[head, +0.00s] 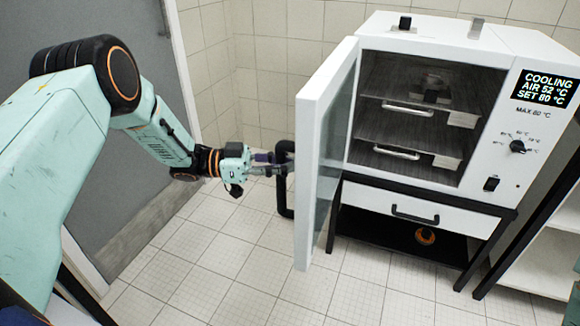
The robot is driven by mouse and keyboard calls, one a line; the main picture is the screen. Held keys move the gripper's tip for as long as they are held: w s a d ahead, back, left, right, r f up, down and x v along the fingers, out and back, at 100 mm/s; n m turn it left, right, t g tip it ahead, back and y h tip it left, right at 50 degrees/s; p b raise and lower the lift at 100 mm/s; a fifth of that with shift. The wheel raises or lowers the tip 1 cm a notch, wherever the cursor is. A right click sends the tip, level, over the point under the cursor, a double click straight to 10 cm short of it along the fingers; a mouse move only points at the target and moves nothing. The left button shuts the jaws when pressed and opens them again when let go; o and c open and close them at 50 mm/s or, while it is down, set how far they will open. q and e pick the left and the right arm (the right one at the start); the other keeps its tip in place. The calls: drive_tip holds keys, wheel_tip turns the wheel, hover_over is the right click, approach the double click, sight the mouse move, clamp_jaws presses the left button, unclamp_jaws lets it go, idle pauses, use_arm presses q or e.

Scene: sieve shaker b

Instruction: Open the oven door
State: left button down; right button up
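The white oven (488,110) stands at the right, and its display reads COOLING, AIR 52 °C, SET 80 °C. Its door (312,150) is swung wide open to the left, showing the oven's inside. A black bar handle (285,205) is on the door's outer face. My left gripper (278,166) is at the middle of this handle, its fingers close together and seemingly shut on the bar; the fingertips are small and partly merge with it. My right gripper is not in view.
Two shelves with metal handles (404,109) are inside the oven. Below is a white drawer (385,208) on a black stand. A grey door (90,25) is at the left, a white shelf unit (540,265) at the right. The tiled floor (240,285) in front is clear.

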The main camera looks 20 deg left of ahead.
use_arm(q)
drive_tip(key=shift+s+a+f, duration=0.15)
drive_tip(key=shift+a+f, duration=0.1)
drive_tip(key=shift+a, duration=0.5)
drive_tip(key=c, duration=1.7)
unclamp_jaws()
drive_tip(key=o, duration=0.3)
drive_tip(key=shift+s+a+r, duration=0.1)
drive_tip(key=shift+s+r, duration=0.05)
drive_tip(key=shift+r, duration=0.05)
drive_tip(key=shift+o, duration=1.2)
drive_tip(key=shift+w, duration=0.2)
